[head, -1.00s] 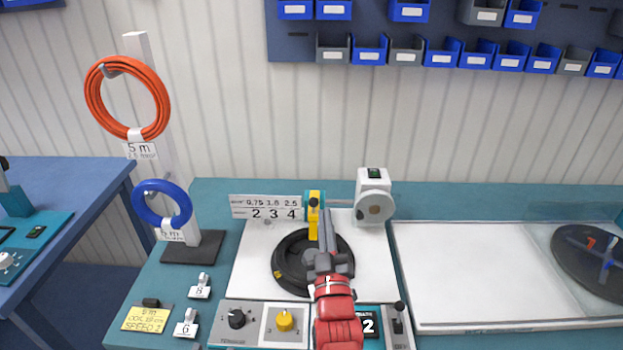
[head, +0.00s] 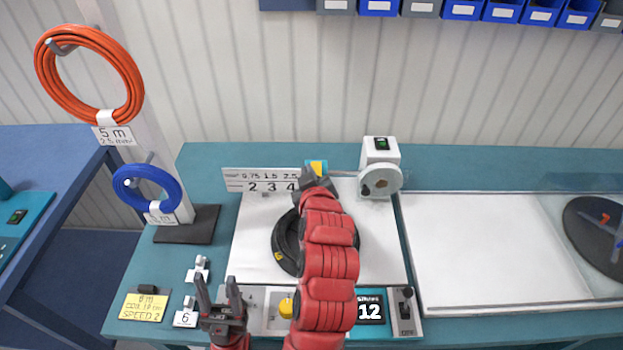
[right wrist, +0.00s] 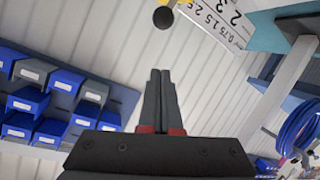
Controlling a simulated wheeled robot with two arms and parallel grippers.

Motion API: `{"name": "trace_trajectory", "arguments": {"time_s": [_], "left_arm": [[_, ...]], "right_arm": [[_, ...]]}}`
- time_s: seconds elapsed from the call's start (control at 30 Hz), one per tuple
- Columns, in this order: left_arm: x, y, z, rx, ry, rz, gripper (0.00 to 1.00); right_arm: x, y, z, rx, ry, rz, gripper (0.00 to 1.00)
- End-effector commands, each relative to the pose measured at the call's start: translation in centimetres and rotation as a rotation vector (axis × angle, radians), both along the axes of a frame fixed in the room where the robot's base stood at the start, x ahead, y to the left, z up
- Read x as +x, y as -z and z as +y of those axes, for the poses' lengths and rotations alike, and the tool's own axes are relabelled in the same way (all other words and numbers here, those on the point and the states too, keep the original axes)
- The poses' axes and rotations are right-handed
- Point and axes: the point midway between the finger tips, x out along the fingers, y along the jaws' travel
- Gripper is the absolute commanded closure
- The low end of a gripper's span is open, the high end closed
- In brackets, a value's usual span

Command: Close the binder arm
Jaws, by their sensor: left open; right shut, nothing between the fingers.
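The binder arm is probably the yellow piece on the teal block (head: 316,167) behind the reel. Most of it is hidden behind my right arm in the head view, so I cannot tell its angle. A yellow part with a black round knob (right wrist: 163,17) shows at the top edge of the right wrist view. My right gripper (head: 317,180) is by the teal block; its closed, empty fingers (right wrist: 160,72) show in the right wrist view, apart from the knob. The black reel (head: 285,245) is partly covered by my right arm. My left gripper (head: 220,285) is open and empty at the front.
A white motor unit (head: 381,155) stands right of the block. The front panel has a yellow knob (head: 286,307), a display reading 12 (head: 369,311) and a switch (head: 405,302). A stand with orange (head: 88,75) and blue (head: 147,190) coils is left. A white tray (head: 480,250) is clear.

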Motion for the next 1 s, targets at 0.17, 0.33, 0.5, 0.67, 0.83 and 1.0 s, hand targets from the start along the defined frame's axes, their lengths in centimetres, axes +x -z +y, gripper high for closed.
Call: {"name": "trace_trajectory", "arguments": {"time_s": [0.17,0.33,0.5,0.67,0.83,1.0], "left_arm": [[0.0,-1.6,0.0,0.0,0.0,-0.004,0.5],[0.0,-2.4,0.0,0.0,0.0,-0.003,0.5],[0.0,-3.5,0.0,0.0,0.0,-0.003,0.5],[0.0,-4.1,0.0,0.0,0.0,-0.004,0.5],[0.0,-4.3,0.0,0.0,0.0,-0.003,0.5],[0.0,-4.3,0.0,0.0,0.0,-0.003,0.5]], "right_arm": [[2.9,0.6,0.4,-0.002,0.001,0.005,1.0],[5.4,1.3,0.8,0.0,0.001,0.002,1.0],[5.4,2.8,0.4,0.003,-0.001,0.006,1.0],[4.6,4.1,-0.4,0.002,-0.001,0.006,1.0],[4.1,4.7,-0.7,0.002,-0.001,0.001,1.0],[4.1,4.8,-0.8,0.001,-0.001,0.0,1.0]]}}
